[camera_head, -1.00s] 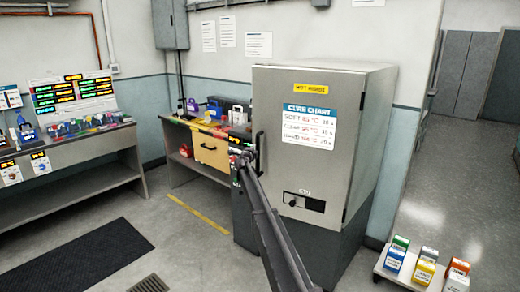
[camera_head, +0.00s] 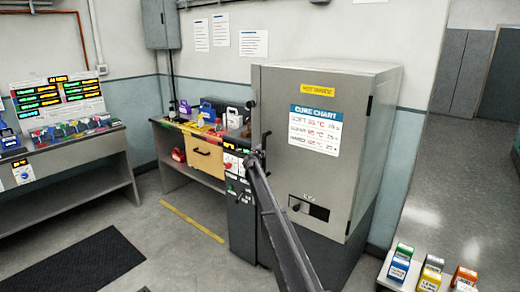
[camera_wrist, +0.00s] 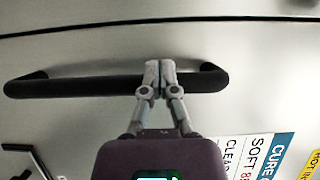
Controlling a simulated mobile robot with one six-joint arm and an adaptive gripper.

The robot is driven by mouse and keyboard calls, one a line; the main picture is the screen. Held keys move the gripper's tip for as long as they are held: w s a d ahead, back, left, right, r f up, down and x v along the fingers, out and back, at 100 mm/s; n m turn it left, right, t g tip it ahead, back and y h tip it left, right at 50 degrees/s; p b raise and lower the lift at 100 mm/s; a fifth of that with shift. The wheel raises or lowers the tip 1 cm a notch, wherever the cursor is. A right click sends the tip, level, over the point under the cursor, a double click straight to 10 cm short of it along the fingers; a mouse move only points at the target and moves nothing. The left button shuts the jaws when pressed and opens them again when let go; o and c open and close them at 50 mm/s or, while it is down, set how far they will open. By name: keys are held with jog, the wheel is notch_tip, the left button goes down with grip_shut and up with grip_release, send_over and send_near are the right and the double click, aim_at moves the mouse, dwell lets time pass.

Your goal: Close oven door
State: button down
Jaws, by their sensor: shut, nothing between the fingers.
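The oven is a tall grey cabinet (camera_head: 385,120) with a flat door (camera_head: 275,185) facing me. The door carries a cure chart (camera_head: 315,130) and a yellow label (camera_head: 331,92). It looks flush or nearly flush with the cabinet; I cannot tell whether a small gap remains. A dark seam runs above the handle in the wrist view. The black bar handle (camera_head: 265,139) is on the door's left side. My gripper (camera_head: 255,158) is at the handle.
A workbench with a yellow drawer (camera_head: 207,155) stands left of the oven. Another bench (camera_head: 85,185) with displays is at far left. Small coloured boxes (camera_head: 431,277) sit at lower right. The floor (camera_head: 165,245) between the mat (camera_head: 75,265) and the oven is open.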

jog(key=shift+w+d, duration=0.1)
jog(key=shift+d, duration=0.25)
jog(key=shift+a, duration=0.1)
jog(key=s+a, duration=0.9)
jog(key=a, duration=0.2)
jog(key=shift+a, duration=0.15)
dwell(0.3)
